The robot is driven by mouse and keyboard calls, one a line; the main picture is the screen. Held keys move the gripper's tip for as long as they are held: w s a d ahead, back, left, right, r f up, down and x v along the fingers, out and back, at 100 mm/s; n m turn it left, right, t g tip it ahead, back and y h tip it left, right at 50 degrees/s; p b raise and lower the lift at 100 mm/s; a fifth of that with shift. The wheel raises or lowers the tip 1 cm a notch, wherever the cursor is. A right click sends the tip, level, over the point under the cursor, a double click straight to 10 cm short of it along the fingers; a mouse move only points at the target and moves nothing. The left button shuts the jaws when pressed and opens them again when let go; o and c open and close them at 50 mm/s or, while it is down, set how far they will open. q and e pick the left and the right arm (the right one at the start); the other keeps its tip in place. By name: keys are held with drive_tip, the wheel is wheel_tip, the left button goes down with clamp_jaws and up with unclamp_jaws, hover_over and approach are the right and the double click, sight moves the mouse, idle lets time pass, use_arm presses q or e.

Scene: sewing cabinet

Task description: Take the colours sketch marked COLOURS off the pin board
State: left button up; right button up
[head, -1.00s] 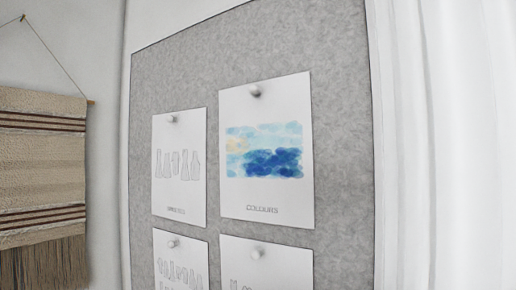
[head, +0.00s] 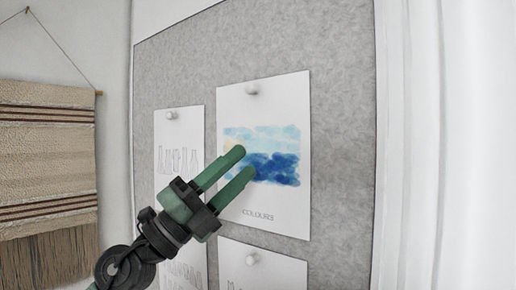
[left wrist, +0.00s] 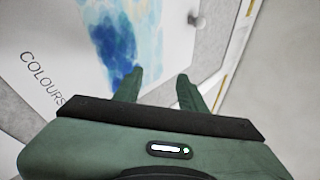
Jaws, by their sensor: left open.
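The COLOURS sketch (head: 290,205) is a white sheet with a blue and pale yellow watercolour patch. It hangs on the grey pin board (head: 340,130) under a white pin (head: 252,89) at its top. My left gripper (head: 240,162) is open, its green fingers in front of the left part of the painted patch. I cannot tell whether they touch the paper. In the left wrist view the sketch (left wrist: 75,75) fills the upper left, with the pin (left wrist: 196,20) beyond the fingers (left wrist: 157,78). My right gripper is not in view.
A sheet with outlined shapes (head: 175,135) is pinned to the left, partly behind my gripper. More pinned sheets, one of them (head: 280,270) below the sketch, hang lower. A woven hanging (head: 45,165) is on the left wall. Bare board lies right of the sketch.

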use_arm(q)
drive_tip(key=s+d+r+m+g+y, duration=0.2)
drive_tip(key=d+r+m+g+y, duration=0.15)
drive_tip(key=r+m, duration=0.25)
drive_tip(key=n+t+y, duration=0.2)
drive_tip(key=t+y, duration=0.5)
drive_tip(key=y, duration=0.1)
approach(247, 90)
drive_tip(key=w+d+r, duration=0.1)
drive_tip(key=w, duration=0.1)
drive_tip(key=shift+g, duration=0.25)
drive_tip(key=p+x, duration=0.5)
drive_tip(key=x, duration=0.2)
drive_tip(key=shift+d+f, duration=0.15)
drive_tip(key=shift+d, duration=0.05)
drive_tip(key=shift+w+d+f, duration=0.15)
drive_tip(key=shift+w+f, duration=0.05)
drive_tip(key=shift+w, duration=0.05)
drive_tip(key=shift+s, duration=0.1)
clamp_jaws()
